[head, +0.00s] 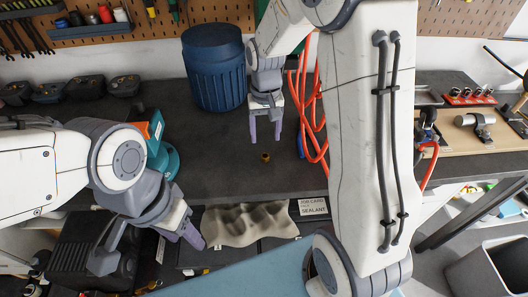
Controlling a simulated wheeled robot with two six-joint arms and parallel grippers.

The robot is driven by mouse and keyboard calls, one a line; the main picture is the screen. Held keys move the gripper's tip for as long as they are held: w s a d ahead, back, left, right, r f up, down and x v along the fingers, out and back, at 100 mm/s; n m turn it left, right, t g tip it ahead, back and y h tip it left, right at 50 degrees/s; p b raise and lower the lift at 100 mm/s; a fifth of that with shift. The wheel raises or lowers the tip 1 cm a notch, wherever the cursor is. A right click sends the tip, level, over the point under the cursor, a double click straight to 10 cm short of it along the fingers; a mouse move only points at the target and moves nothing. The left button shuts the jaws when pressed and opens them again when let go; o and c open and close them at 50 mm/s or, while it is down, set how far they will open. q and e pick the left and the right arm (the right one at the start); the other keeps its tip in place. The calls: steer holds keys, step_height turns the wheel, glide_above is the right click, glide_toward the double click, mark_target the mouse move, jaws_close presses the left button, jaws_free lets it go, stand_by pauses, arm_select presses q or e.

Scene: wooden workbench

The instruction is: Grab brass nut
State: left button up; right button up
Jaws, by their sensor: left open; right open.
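The brass nut (265,157) is a small brown-gold ring lying on the dark workbench top (215,178), near its front edge. My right gripper (266,140) hangs above and slightly behind the nut in the head view, pointing down. Its two purple-grey fingers are apart, with nothing between them, and the nut shows just below their tips. My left gripper (192,240) is at the lower left, in front of the bench edge. It is open, and I see nothing held in it.
A blue ribbed bin (214,68) stands behind the nut. A teal power tool (160,150) lies left, and orange-red cables (310,110) lie close on the right. Bare bench lies around the nut.

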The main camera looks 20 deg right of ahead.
mark_target(265, 156)
step_height(265, 156, down, 3)
steer(key=shift+r, duration=0.1)
step_height(265, 156, down, 4)
steer(key=shift+f+p, duration=0.1)
steer(key=shift+p, duration=0.85)
steer(key=shift+f, duration=0.55)
jaws_close()
